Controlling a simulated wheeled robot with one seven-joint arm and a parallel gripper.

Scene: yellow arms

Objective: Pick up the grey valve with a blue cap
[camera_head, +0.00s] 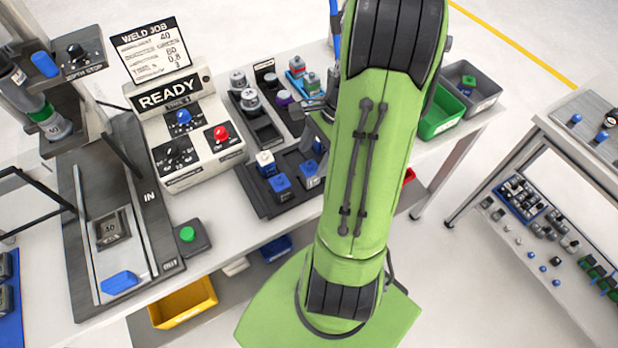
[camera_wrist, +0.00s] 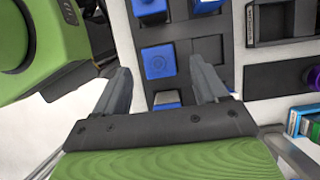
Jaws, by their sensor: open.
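Several blue-capped valves stand in a dark compartment tray (camera_head: 258,204) on the table in the head view. One blue-capped valve (camera_head: 280,184) is near the tray's front, another (camera_head: 308,172) is to its right, and one with a whitish body (camera_head: 265,160) is behind. In the wrist view, a square blue cap (camera_wrist: 160,61) lies between the fingertips of my gripper (camera_wrist: 160,70), seen from above; its body is mostly hidden. My gripper is open and empty. A further blue cap (camera_wrist: 165,98) is partly hidden by the gripper's palm. My arm hides part of the tray in the head view.
A second dark tray (camera_head: 266,130) holds grey and purple-topped parts. A READY control box (camera_head: 195,140) stands left of the trays. Green (camera_head: 438,118) and grey bins (camera_head: 484,90) stand to the right. A fixture with a slide (camera_head: 75,225) is at far left.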

